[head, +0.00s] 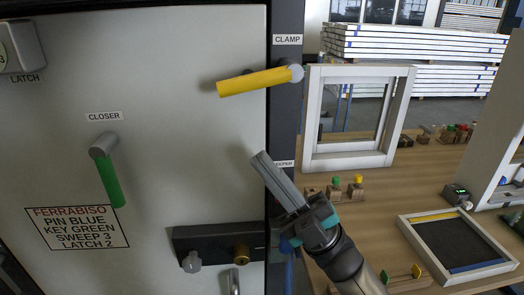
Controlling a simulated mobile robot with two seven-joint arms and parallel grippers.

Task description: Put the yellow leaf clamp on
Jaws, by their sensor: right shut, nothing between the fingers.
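The yellow clamp handle (252,81) is a bar pivoted on a grey knob at the dark frame post, under the CLAMP label (287,40). It reaches left from the post across the edge of the grey door leaf (180,150) and tilts slightly down to its left end. My right gripper (262,160) is shut and empty. It is in front of the leaf's right edge, below the yellow handle and apart from it, pointing up and left. My left gripper is not in view.
A green closer lever (110,182) hangs down on the leaf. A dark lock plate (215,245) with knobs is low on the leaf. At the right, a wooden bench (410,180) holds a white window frame (310,120), a framed tray (408,228) and small blocks.

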